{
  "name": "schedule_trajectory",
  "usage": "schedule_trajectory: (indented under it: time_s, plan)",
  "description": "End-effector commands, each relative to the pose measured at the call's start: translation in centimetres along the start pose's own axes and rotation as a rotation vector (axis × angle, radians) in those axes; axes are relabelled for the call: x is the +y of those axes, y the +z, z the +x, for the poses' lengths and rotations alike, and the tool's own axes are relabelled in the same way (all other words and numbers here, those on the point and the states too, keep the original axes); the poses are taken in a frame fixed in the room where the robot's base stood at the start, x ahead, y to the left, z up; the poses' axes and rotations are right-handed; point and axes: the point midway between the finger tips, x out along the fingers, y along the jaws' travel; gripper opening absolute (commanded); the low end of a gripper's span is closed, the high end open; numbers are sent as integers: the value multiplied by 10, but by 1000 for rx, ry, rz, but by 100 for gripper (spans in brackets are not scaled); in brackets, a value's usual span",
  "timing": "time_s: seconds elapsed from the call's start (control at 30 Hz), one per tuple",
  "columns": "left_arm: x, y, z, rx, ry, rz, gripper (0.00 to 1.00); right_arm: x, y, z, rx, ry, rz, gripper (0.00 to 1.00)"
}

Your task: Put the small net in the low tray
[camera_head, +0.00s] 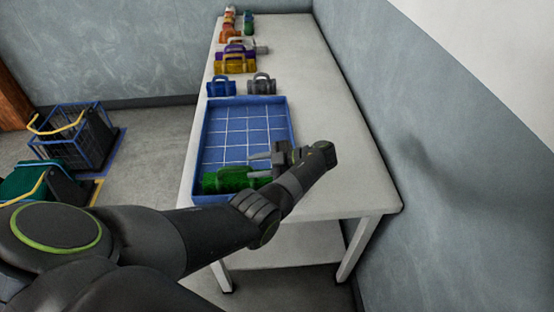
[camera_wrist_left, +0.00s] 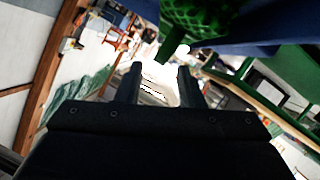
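The low tray is blue with a pale grid floor (camera_head: 245,124) and lies on the near part of the white table. A green rolled net (camera_head: 222,181) lies at the tray's near left corner, within its walls as far as I can tell. My left gripper (camera_head: 257,165) is over the near right part of the tray, just right of the net, with its fingers apart and nothing between them. In the left wrist view the open fingers (camera_wrist_left: 160,85) show below the green mesh (camera_wrist_left: 195,15). My right gripper is not in view.
Blue (camera_head: 221,88) and grey (camera_head: 262,85) handled bundles stand just behind the tray. Several coloured ones (camera_head: 236,62) line the table's far part. The wall runs along the right side. A blue wire crate (camera_head: 72,138) is on the floor at left.

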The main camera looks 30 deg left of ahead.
Motion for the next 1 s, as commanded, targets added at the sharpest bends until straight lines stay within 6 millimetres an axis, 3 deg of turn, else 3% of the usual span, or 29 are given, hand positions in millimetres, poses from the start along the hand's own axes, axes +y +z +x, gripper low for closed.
schedule_trajectory:
  time_s: [0.3, 0.5, 1.0]
  plan:
    - [1, -2, -43, -1, 2, 1, 35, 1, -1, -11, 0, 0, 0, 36]
    - [0, 0, -62, -2, 2, 0, 35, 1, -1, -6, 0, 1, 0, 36]
    - [0, -1, -72, 0, 0, -1, 35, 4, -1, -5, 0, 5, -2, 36]
